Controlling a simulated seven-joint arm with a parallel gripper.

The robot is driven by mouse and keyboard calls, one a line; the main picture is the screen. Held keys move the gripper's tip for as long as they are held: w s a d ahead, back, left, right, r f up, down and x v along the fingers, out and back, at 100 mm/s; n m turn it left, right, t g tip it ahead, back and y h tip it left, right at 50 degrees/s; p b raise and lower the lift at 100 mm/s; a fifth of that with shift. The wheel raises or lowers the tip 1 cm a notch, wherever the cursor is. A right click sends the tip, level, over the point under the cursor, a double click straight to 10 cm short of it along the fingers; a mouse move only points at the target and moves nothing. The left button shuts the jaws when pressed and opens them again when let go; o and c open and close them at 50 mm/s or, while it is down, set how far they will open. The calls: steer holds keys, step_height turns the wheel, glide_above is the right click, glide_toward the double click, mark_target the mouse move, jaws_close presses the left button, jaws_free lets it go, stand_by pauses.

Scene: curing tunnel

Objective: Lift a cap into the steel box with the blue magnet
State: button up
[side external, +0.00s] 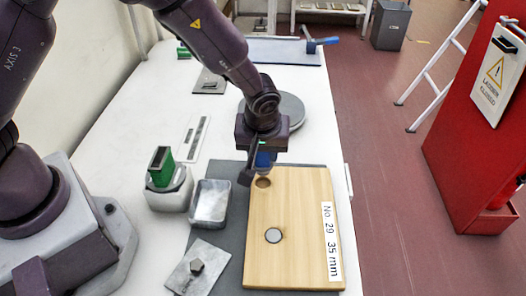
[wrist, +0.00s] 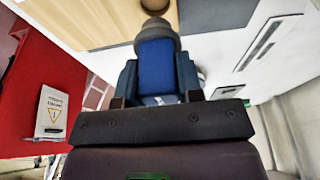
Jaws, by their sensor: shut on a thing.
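My gripper (side external: 262,150) is shut on the blue magnet (wrist: 155,65) and holds it upright above the far end of the wooden board (side external: 300,215). The magnet's blue body (side external: 264,160) shows below the jaws in the side view; its grey round end points at the board in the wrist view. A round brown recess (side external: 263,183) is in the board just below the magnet. A silver cap (side external: 273,236) sits in the board nearer the camera, apart from the magnet. The open steel box (side external: 209,204) stands left of the board and looks empty.
A green block on a white base (side external: 168,190) stands left of the box. A metal plate with a hex piece (side external: 197,268) lies in front. A grey disc (side external: 289,107) is behind my gripper. A blue board (side external: 282,52) lies at the table's far end.

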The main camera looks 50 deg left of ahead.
steer(key=shift+d, duration=0.1)
steer(key=shift+d+r, duration=0.2)
steer(key=shift+d, duration=0.1)
steer(key=s, duration=0.1)
steer(key=s+d+r, duration=0.1)
steer(key=shift+s+d+r, duration=0.1)
steer(key=shift+s+d, duration=0.15)
steer(key=shift+s, duration=0.05)
steer(key=s+a+n+g+y, duration=0.15)
steer(key=s+a+n, duration=0.25)
steer(key=s+n, duration=0.6)
steer(key=shift+m+g+h, duration=0.35)
steer(key=shift+m, duration=0.15)
steer(key=shift+s+d+f, duration=0.1)
steer(key=shift+s+f, duration=0.15)
steer(key=shift+f, duration=0.8)
steer(key=shift+s+d+f, duration=0.1)
steer(key=shift+s+f, duration=0.1)
steer(key=shift+f, duration=0.8)
steer(key=shift+s+d+f, duration=0.1)
steer(key=shift+s+f, duration=0.15)
steer(key=shift+f, duration=0.8)
steer(key=shift+f, duration=0.35)
steer(key=shift+a, duration=0.1)
step_height(320, 180, up, 7)
